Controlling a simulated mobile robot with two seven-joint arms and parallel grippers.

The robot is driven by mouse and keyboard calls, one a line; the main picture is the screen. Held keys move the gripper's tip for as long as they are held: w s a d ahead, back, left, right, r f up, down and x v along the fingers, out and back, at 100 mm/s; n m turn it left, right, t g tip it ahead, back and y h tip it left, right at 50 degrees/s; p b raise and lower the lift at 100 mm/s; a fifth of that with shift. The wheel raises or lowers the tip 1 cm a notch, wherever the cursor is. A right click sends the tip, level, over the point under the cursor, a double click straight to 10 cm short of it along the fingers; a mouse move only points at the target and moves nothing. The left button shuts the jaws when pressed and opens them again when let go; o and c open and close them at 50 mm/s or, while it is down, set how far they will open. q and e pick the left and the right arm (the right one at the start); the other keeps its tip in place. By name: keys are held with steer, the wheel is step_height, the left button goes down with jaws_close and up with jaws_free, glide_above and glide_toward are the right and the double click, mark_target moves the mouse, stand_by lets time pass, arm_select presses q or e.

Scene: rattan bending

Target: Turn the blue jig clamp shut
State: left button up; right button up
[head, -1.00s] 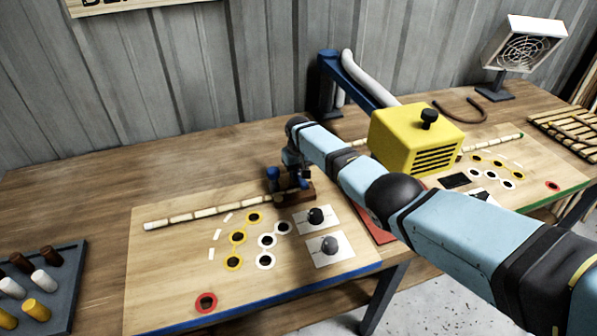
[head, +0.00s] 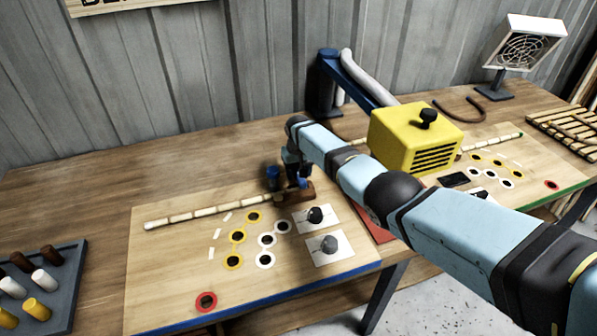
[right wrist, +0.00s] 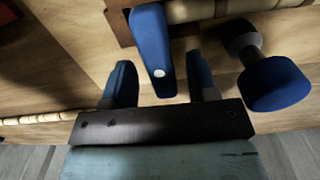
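The blue jig clamp lever (right wrist: 150,30), with a white dot on its end, is mounted at a brown block (head: 312,190) on the left board. In the right wrist view it lies between the two blue fingers of my right gripper (right wrist: 160,64). Gaps show on both sides of it, so the gripper is open around the lever. In the head view my right gripper (head: 297,178) is low over the block and partly hides the clamp. A blue knob (right wrist: 273,83) stands beside the gripper; it also shows in the head view (head: 272,172). My left gripper is out of view.
A pale rattan pole (head: 205,210) lies along the left board and reaches the block. A yellow box (head: 412,140) stands right of my arm. A peg tray (head: 68,290) sits at the left.

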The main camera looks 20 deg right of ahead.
step_height(320, 180, up, 14)
steer(key=p, duration=0.1)
stand_by(0.5)
steer(key=shift+f, duration=0.15)
